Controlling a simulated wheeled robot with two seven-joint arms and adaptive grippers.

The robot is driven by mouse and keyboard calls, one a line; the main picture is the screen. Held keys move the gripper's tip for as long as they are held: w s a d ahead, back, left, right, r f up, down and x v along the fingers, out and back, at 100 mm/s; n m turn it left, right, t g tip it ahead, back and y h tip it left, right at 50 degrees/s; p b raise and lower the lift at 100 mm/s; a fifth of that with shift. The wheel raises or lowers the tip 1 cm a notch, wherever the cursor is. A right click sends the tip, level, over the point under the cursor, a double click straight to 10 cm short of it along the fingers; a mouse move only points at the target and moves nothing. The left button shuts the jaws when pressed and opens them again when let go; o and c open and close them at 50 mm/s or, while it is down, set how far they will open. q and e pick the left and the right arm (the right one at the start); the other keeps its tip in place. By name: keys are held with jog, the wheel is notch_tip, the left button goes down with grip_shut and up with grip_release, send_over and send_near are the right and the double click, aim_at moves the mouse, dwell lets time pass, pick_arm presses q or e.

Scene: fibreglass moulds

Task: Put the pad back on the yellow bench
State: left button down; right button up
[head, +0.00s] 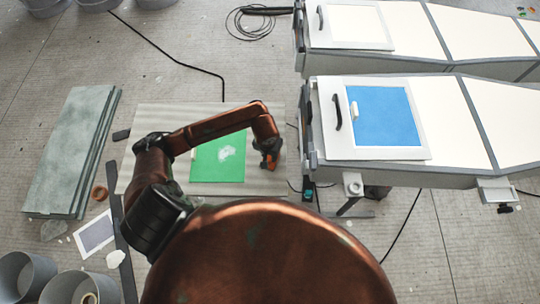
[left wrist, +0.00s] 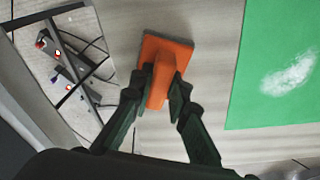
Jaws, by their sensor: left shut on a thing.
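The pad, an orange block with a raised grip (left wrist: 180,52), is in my left gripper (left wrist: 163,92) in the left wrist view. The fingers are shut on both sides of the grip. In the head view my left gripper (head: 268,158) is at the right side of a pale streaked board or bench top (head: 150,120), with a bit of orange between the fingers. I cannot tell whether the pad touches that surface. No clearly yellow bench shows. My right gripper is not in view.
A green sheet (head: 205,173) with white powder lies on the pale top, left of my left gripper. A long white mould with a blue panel (head: 382,115) stands to the right. Grey-green slabs (head: 65,150) and buckets (head: 25,272) are at the left.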

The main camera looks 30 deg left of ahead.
aim_at(268, 159)
pick_arm(q)
jog(key=shift+f, duration=0.2)
jog(key=c, duration=2.2)
grip_release()
jog(key=o, duration=0.4)
jog(key=shift+c, duration=0.2)
jog(key=shift+r, duration=0.15)
jog(key=shift+r, duration=0.2)
notch_tip(268, 159, up, 12)
jog(key=s, duration=0.1)
jog(key=shift+s+d+f+p, duration=0.15)
jog(key=shift+s+p, duration=0.15)
jog(key=shift+s, duration=0.1)
